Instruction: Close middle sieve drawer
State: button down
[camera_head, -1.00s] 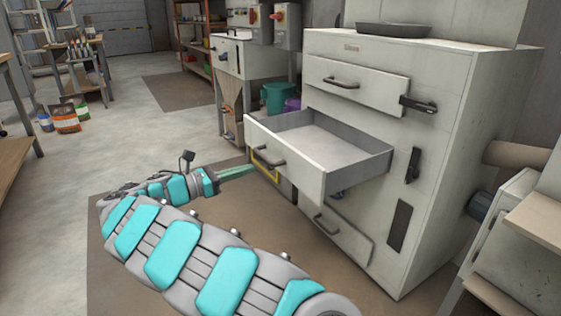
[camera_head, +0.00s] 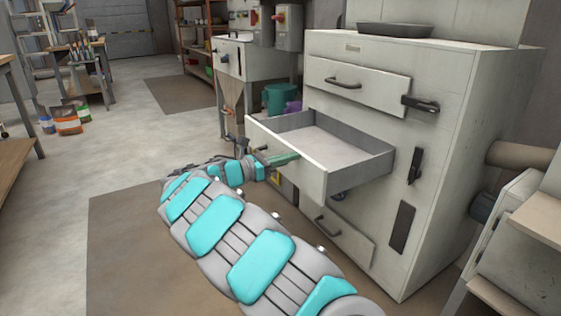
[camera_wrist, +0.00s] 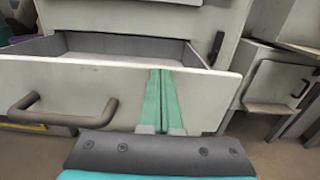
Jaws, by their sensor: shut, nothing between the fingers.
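The middle sieve drawer (camera_head: 312,184) stands pulled out of the white cabinet and is empty. Its front panel also fills the wrist view (camera_wrist: 205,97), with its dark handle (camera_wrist: 62,118) on the left. My gripper (camera_head: 293,155) is at the drawer's front panel in the head view. In the wrist view its green fingers (camera_wrist: 159,90) are shut together, holding nothing, and point at the panel to the right of the handle. The fingertips reach near the panel's upper edge; I cannot tell whether they touch it. My arm hides part of the front panel and its handle in the head view.
The upper drawer (camera_head: 372,88) is shut, and the lower drawer (camera_head: 340,236) appears shut. A dark pan (camera_head: 395,30) lies on the cabinet top. A teal bucket (camera_head: 279,98) stands behind the open drawer. Floor to the left (camera_head: 110,150) is clear.

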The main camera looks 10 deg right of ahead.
jog(key=shift+d, duration=0.15)
jog(key=p, duration=0.8)
send_near(372, 134)
jog(key=x, duration=0.6)
jog(key=shift+r, duration=0.1)
jog(key=shift+s, duration=0.1)
